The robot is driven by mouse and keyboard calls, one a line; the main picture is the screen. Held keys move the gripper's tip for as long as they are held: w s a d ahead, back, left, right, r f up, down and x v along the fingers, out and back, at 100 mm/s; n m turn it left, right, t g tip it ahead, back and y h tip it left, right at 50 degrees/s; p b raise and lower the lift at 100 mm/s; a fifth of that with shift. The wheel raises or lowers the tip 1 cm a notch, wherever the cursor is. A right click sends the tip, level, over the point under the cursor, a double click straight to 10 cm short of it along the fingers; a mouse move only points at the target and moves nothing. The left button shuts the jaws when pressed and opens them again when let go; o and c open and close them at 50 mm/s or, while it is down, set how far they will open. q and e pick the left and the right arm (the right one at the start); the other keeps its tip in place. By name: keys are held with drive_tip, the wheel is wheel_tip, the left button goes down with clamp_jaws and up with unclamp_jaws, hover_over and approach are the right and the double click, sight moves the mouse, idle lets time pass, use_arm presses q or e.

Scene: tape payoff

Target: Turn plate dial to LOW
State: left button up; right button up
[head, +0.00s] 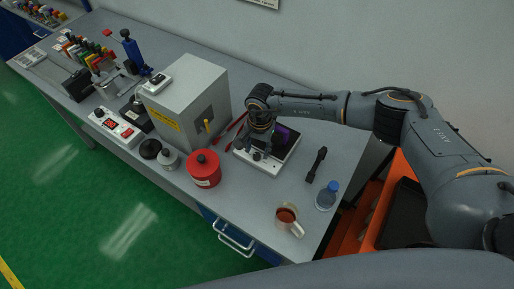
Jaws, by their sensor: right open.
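The hot plate (278,166) is a small pale box with a dark, purplish top, near the right part of the bench. Small dark dials sit along its front-left edge, one of them (258,155) just below my gripper. Their markings are too small to read. My right gripper (257,145) points down over the plate's left side, close to the dials. It is open; I cannot tell whether it touches a dial. The gripper and wrist hide part of the plate's left side. My left gripper is not in view.
A grey box oven (190,97) stands left of my right gripper. A red canister (204,169) stands in front, with red tongs (232,128) behind. Bare bench lies before the plate.

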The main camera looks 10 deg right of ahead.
sight(257, 156)
drive_tip(key=shift+f, duration=1.1)
drive_tip(key=shift+c, duration=0.7)
clamp_jaws()
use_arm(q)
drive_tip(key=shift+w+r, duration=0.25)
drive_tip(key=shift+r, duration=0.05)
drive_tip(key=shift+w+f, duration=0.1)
